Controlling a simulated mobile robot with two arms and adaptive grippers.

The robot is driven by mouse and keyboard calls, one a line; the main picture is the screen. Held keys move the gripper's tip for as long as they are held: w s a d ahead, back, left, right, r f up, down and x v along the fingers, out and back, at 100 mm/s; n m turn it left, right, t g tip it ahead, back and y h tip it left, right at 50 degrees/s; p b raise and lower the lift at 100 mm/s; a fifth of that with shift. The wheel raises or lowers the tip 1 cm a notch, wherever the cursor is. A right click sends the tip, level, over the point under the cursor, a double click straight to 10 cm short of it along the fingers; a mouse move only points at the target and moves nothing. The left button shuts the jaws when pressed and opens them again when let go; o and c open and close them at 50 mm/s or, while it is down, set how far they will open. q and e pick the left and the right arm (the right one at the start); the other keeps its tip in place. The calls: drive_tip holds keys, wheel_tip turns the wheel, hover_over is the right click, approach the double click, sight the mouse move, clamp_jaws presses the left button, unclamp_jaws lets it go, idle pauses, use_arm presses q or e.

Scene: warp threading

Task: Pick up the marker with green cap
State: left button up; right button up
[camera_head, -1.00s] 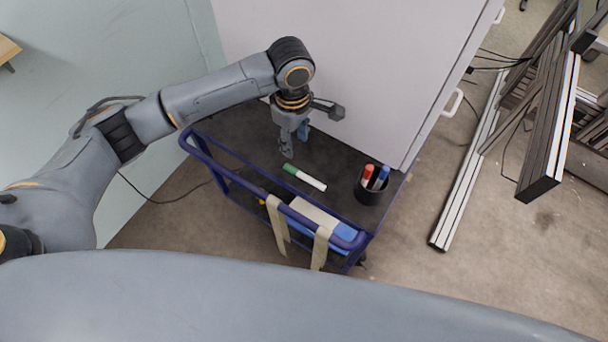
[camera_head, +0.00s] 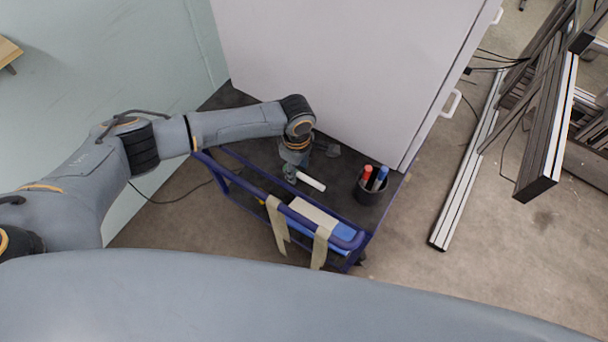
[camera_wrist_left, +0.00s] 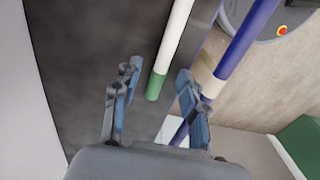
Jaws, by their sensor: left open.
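The marker with green cap lies on the dark top of the cart. In the head view its white body (camera_head: 311,181) shows, and my gripper hides the cap end. In the left wrist view the marker (camera_wrist_left: 174,45) points down the picture, its green cap (camera_wrist_left: 156,87) at the lower end, between and just beyond the fingertips. My left gripper (camera_head: 291,172) is over the cap end, pointing down. In the wrist view the left gripper (camera_wrist_left: 154,92) is open, with a finger on each side and nothing held. My right gripper is in neither view.
A black cup (camera_head: 370,190) with a red and a blue marker stands right of the marker. The cart's blue rail (camera_head: 270,190) runs along the near edge. A large pale cabinet (camera_head: 350,70) stands behind, close to the gripper.

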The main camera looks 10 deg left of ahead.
use_arm(q)
drive_tip(key=shift+f, duration=0.4)
drive_tip(key=shift+c, duration=0.5)
clamp_jaws()
drive_tip(key=shift+r, duration=0.1)
